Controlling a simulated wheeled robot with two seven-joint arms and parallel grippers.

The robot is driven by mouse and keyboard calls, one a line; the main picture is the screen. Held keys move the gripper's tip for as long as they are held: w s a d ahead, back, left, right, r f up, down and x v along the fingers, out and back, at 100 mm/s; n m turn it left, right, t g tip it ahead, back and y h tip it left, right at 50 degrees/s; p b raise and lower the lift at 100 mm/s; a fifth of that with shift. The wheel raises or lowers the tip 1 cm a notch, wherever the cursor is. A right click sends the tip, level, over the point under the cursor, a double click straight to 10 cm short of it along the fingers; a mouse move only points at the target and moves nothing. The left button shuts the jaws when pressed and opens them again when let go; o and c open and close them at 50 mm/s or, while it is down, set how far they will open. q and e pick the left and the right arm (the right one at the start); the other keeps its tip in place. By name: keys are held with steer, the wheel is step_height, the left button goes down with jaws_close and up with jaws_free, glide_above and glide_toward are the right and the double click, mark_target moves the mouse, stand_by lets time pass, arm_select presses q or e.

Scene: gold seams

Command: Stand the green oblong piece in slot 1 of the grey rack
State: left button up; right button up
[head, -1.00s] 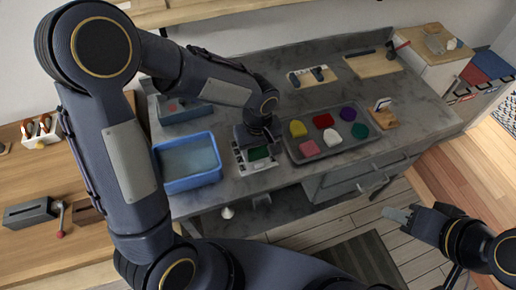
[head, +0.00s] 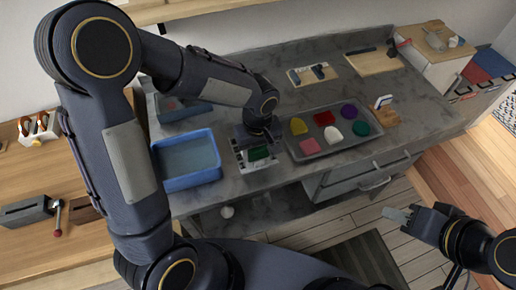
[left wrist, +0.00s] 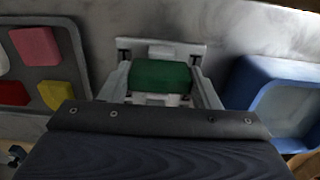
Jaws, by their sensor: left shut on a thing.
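The green oblong piece (head: 258,154) is between the fingers of my left gripper (head: 260,146) at the pale grey rack (head: 240,158). In the left wrist view the green piece (left wrist: 160,75) lies crosswise between the two fingers of my left gripper (left wrist: 161,84), which are shut on it. The rack (left wrist: 162,47) shows behind and below it there. I cannot tell whether the piece is inside a slot or just above; the slot numbers are not readable. My right gripper (head: 398,214) is away from the worktop at the right, with no object seen in it.
A blue bin (head: 187,180) stands just left of the rack. A grey tray (head: 340,144) with several coloured pieces lies close on its right. A board with tools (head: 313,75) is behind. Bare worktop (head: 225,115) shows between them.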

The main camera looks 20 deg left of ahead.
arm_select(q)
steer(key=shift+f+b, duration=0.95)
steer(key=shift+f, duration=0.05)
stand_by(0.5)
steer(key=o, duration=1.1)
steer(key=shift+r+p, duration=2.55)
steer(key=shift+r, duration=1)
